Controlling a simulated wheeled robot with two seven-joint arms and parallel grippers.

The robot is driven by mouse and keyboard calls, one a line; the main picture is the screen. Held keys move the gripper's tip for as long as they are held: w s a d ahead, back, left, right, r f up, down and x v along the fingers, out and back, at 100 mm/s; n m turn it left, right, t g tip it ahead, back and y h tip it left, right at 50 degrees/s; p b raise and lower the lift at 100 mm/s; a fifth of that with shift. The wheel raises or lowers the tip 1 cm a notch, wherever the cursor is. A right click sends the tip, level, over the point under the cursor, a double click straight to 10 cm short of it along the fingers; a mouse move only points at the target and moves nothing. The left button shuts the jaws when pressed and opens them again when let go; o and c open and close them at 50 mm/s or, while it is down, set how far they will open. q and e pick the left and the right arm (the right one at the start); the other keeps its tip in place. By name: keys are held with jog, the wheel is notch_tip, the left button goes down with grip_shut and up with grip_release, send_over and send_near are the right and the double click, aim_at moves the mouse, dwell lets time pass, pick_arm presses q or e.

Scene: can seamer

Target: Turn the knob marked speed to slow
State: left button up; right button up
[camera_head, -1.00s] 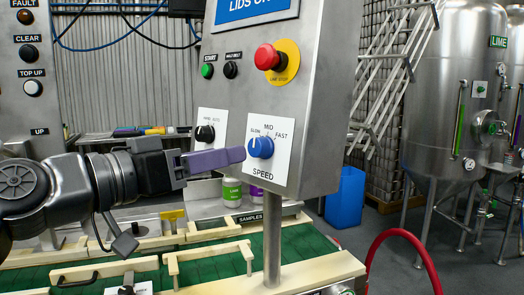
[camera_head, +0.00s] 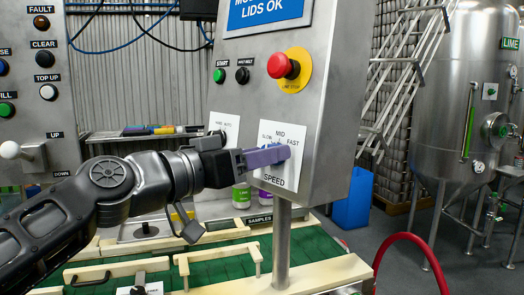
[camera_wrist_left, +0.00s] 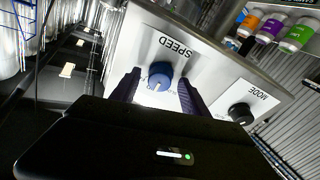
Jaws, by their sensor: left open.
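The blue speed knob (camera_wrist_left: 160,72) sits on a white plate marked SPEED (camera_head: 274,180), with SLOW, MID and FAST above it. In the head view my left gripper (camera_head: 268,157), with purple fingers, reaches the plate from the left and hides most of the knob. In the left wrist view my left gripper (camera_wrist_left: 158,92) is open, with one finger on each side of the knob. Gaps show beside the knob there; I cannot tell whether a finger touches it. A pale pointer mark shows on the knob, but its exact setting is unclear. My right gripper is not in view.
The black mode knob (camera_wrist_left: 241,113) is close beside the speed plate. Above are the red stop button (camera_head: 283,66), the green start button (camera_head: 219,75) and a black button (camera_head: 242,75). A wooden-railed green conveyor (camera_head: 220,270) runs below. A metal post (camera_head: 283,245) supports the panel.

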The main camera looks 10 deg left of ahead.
pick_arm(q)
jog(key=shift+w, duration=0.1)
jog(key=shift+c, duration=0.3)
grip_shut()
